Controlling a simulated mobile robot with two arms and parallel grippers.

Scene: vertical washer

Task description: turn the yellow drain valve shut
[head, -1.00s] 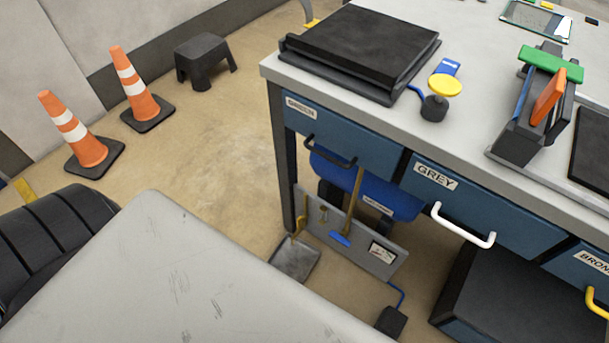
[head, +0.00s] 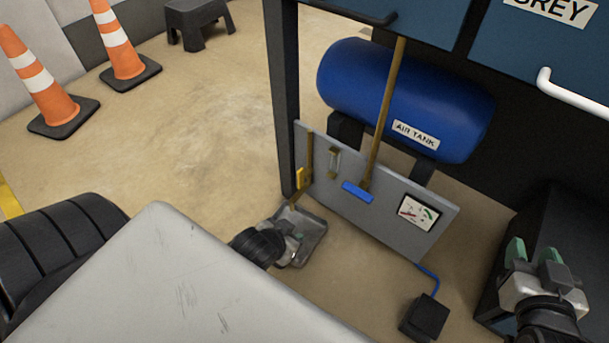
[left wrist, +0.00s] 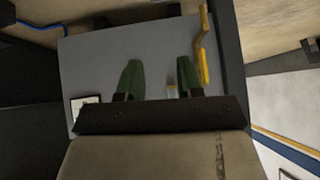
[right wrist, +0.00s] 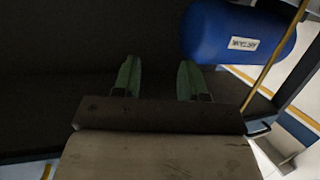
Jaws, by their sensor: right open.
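The yellow drain valve handle (head: 300,181) is at the left end of the grey panel (head: 385,212), on a brass pipe. In the left wrist view the yellow handle (left wrist: 204,48) stands to the right of the fingers, apart from them. My left gripper (left wrist: 158,76) is open and empty, facing the panel; in the head view it is below the valve, over the metal tray, its fingertips hard to make out. My right gripper (head: 533,252) is open and empty at the lower right, far from the valve; its green fingers also show in the right wrist view (right wrist: 158,78).
A blue air tank (head: 400,95) sits behind the panel. A blue handle (head: 358,192) and a gauge (head: 418,213) are on the panel. A metal tray (head: 316,240) lies on the floor. A dark table leg (head: 281,90) stands beside the valve.

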